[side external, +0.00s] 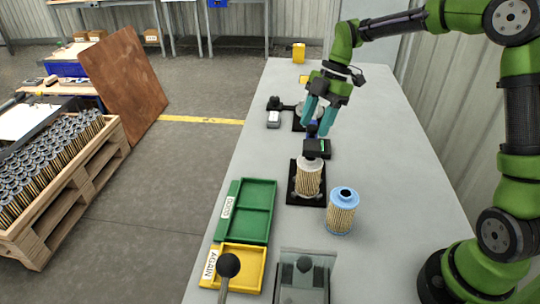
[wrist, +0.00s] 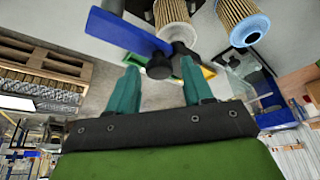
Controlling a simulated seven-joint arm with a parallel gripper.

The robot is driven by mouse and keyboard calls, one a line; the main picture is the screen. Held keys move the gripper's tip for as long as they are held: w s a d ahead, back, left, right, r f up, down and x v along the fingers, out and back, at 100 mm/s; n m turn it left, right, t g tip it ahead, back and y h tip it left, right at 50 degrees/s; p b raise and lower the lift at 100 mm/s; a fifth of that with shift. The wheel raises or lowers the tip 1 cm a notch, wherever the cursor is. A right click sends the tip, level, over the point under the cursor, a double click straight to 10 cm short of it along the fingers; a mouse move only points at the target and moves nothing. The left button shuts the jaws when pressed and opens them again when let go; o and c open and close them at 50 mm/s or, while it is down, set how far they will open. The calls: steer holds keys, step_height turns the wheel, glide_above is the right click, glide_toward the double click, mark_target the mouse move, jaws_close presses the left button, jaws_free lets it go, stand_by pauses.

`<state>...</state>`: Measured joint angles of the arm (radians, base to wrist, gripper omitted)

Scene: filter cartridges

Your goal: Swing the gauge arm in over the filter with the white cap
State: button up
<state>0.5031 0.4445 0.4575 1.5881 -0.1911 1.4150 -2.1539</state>
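The filter with the white cap (side external: 309,181) stands upright on a black base plate (side external: 293,190); its pale end also shows in the wrist view (wrist: 172,14). The gauge arm is blue (wrist: 118,33), with a dark knob (wrist: 159,67) near its end. My gripper (side external: 317,126) is tilted down at the gauge arm. Its teal fingers are apart, with the knob showing between or just beyond their tips; contact is unclear.
A blue-capped filter (side external: 342,212) stands close by at the right. A green tray (side external: 272,211) and yellow tray (side external: 259,270) lie front left. A black ball-topped lever (side external: 228,266) and a clear box (side external: 306,255) are at the front. A black device (side external: 274,103) stands behind.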

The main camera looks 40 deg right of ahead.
steer(key=shift+o, duration=0.4)
steer(key=v, duration=1.6)
steer(key=shift+d+r, duration=0.2)
steer(key=shift+r, duration=0.15)
